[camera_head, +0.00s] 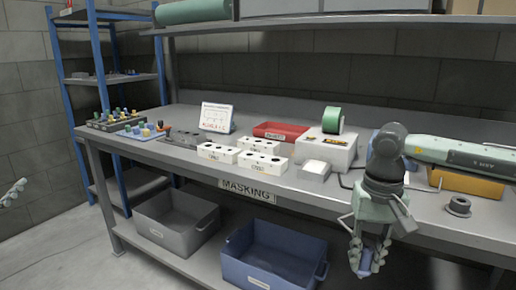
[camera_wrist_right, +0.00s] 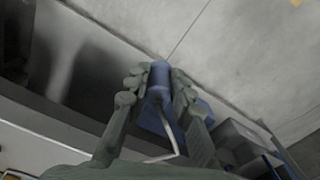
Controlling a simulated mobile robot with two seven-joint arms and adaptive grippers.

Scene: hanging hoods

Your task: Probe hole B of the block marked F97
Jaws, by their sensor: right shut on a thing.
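My right gripper (camera_head: 368,262) hangs in front of the table's front edge at the right, pointing down. It is shut on a blue-handled tool (camera_head: 368,244), whose blue handle also shows between the fingers in the right wrist view (camera_wrist_right: 160,74). A thin bent metal rod shows below the handle there. Three white blocks with dark holes stand together on the table: a left one (camera_head: 217,154), a back one (camera_head: 252,146) and a front right one (camera_head: 262,164). Their labels are too small to read surely. Part of my left gripper (camera_head: 12,193) shows at the left edge.
A sign card (camera_head: 216,117), red tray (camera_head: 281,131), green tape roll (camera_head: 333,120) and grey box (camera_head: 326,148) stand behind the blocks. A small white-topped box (camera_head: 314,170) sits right of them. A dark ring (camera_head: 459,206) lies far right. Grey (camera_head: 177,238) and blue (camera_head: 274,276) bins stand below.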

